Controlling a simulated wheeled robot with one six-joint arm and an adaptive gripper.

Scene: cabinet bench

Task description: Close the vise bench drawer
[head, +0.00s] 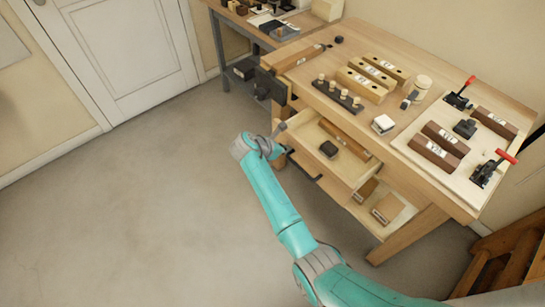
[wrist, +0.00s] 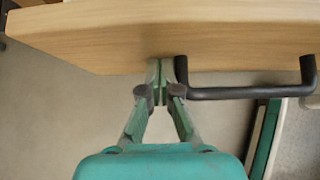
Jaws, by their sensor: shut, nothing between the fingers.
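The vise bench drawer (head: 345,172) is pulled out from under the wooden bench in the head view. A small dark block (head: 328,149) and a long brown piece (head: 345,140) lie in it. My gripper (head: 280,129) is at the left end of the drawer front. In the wrist view my gripper (wrist: 157,70) is shut and empty, its fingertips at the pale wooden drawer front (wrist: 110,40). Contact is hard to tell. The black bar handle (wrist: 245,92) is just right of the fingertips, outside the fingers.
The dark vise (head: 272,87) is on the bench's left end, above my gripper. The benchtop (head: 395,122) holds wooden blocks, a peg rack and red-handled clamps. Brown blocks (head: 387,208) lie on a lower surface beneath the drawer. The floor (head: 150,210) at left is clear.

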